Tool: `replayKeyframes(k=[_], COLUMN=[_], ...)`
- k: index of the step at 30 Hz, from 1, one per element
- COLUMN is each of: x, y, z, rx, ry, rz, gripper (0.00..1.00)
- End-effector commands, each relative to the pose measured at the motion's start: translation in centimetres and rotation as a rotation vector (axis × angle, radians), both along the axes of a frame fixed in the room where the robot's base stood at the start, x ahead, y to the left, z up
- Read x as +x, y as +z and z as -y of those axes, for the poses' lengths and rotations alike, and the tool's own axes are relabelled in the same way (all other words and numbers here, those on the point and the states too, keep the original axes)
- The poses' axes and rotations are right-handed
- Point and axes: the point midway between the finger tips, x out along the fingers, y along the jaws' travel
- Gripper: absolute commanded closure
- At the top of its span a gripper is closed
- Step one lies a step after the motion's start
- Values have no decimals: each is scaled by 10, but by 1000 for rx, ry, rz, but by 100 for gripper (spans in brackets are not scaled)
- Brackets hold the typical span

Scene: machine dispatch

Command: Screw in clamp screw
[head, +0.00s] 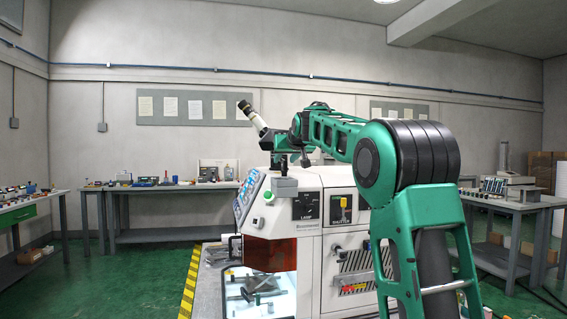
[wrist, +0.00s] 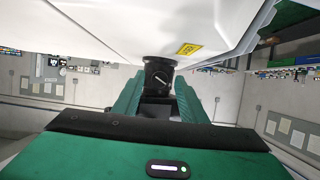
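My gripper (wrist: 158,88) shows in the wrist view as two green fingers spread apart, one on each side of a black fitting. The black fitting (wrist: 160,66) sits against the white machine body and has a pale slanted mark on its face. I cannot tell whether the fingers touch it, or which part is the clamp screw. My gripper is small and partly hidden there, above the machine's top left.
The machine's front has a blue control panel (head: 250,192), a shutter switch (head: 341,210) and a lit chamber (head: 262,287). A yellow label (wrist: 188,49) is beside the fitting. A workbench (head: 170,187) stands at the back left. Green floor (head: 120,270) is clear at left.

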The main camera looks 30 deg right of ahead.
Motion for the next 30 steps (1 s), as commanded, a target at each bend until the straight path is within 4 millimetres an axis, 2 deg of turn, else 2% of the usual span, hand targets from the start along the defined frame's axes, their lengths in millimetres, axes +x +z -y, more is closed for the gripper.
replayKeyframes(k=[1, 4, 5, 17, 30], x=[0, 0, 0, 0, -1], y=[0, 0, 0, 0, -2], z=[0, 0, 0, 1, 4], rx=[0, 0, 0, 68, 354], ry=[0, 0, 0, 0, 0], rz=[0, 0, 0, 18, 100], gripper=[73, 97, 100, 100, 100])
